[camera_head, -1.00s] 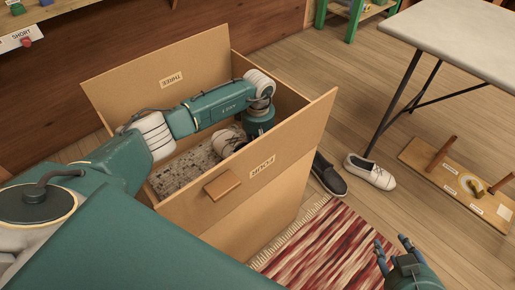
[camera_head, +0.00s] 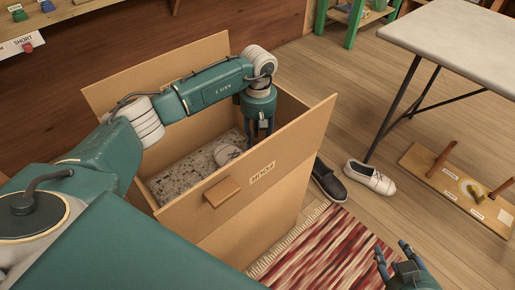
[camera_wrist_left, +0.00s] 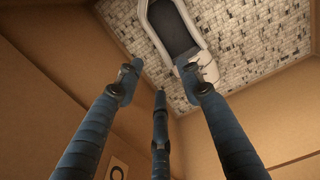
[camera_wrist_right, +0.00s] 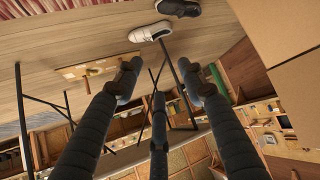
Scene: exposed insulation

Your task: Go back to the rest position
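My left gripper (camera_head: 259,128) points down into the open cardboard box (camera_head: 252,208), just above a white shoe (camera_head: 228,155). In the left wrist view its fingers (camera_wrist_left: 165,85) are spread and empty, and the shoe (camera_wrist_left: 203,68) lies apart from them on the patterned bottom of the box. My right gripper (camera_head: 392,258) is at the lower right over the striped rug. In the right wrist view its fingers (camera_wrist_right: 165,85) are spread with nothing between them.
A black shoe (camera_head: 328,180) and a white shoe (camera_head: 369,178) stand on the floor right of the box. A wooden board with pegs (camera_head: 459,186) lies beyond them. A grey-topped table (camera_head: 455,42) stands at the upper right. The striped rug (camera_head: 325,250) lies in front.

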